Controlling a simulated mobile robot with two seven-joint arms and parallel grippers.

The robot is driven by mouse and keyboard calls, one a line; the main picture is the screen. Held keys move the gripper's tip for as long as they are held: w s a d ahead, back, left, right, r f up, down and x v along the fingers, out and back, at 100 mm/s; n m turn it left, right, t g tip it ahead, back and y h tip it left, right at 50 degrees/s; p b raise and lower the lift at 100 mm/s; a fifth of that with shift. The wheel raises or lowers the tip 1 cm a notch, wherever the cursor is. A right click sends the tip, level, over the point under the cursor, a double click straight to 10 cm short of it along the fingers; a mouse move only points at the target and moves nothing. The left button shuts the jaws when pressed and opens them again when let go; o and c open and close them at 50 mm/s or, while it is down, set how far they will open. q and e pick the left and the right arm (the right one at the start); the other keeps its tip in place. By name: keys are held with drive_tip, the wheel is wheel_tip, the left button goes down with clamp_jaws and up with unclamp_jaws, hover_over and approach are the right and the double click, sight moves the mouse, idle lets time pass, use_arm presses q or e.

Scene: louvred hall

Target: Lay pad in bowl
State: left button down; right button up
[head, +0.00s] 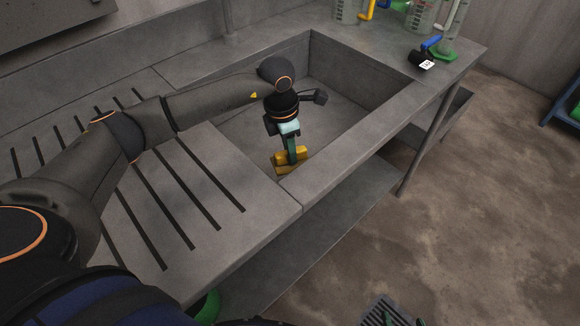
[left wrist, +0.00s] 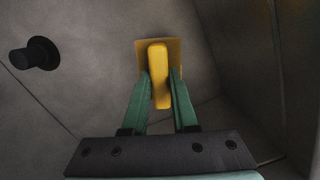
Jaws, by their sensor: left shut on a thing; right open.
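The yellow pad (head: 291,156) has a block-like grip on a flat, duller yellow sheet; it also shows in the left wrist view (left wrist: 159,75). My left gripper (head: 292,152) points down inside the grey sink bowl (head: 350,88), its green fingers shut on the pad's grip. The pad is low in the bowl near the front wall; I cannot tell whether it touches the floor.
A slotted drainboard (head: 185,205) lies left of the bowl. A black and blue tool (head: 425,55) and a green-based stand (head: 443,54) are on the counter beyond it. A dark round fitting (left wrist: 38,54) shows in the left wrist view. A grate (head: 378,309) is low down.

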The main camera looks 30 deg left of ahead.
sight(284, 153)
use_arm(q)
drive_tip(key=shift+f+b, duration=0.3)
drive_tip(key=shift+f, duration=2.3)
drive_tip(key=c, duration=0.7)
unclamp_jaws()
drive_tip(key=r, duration=0.8)
drive_tip(key=s+a+r+p, duration=0.1)
drive_tip(key=r, duration=0.3)
drive_tip(key=shift+r, duration=0.1)
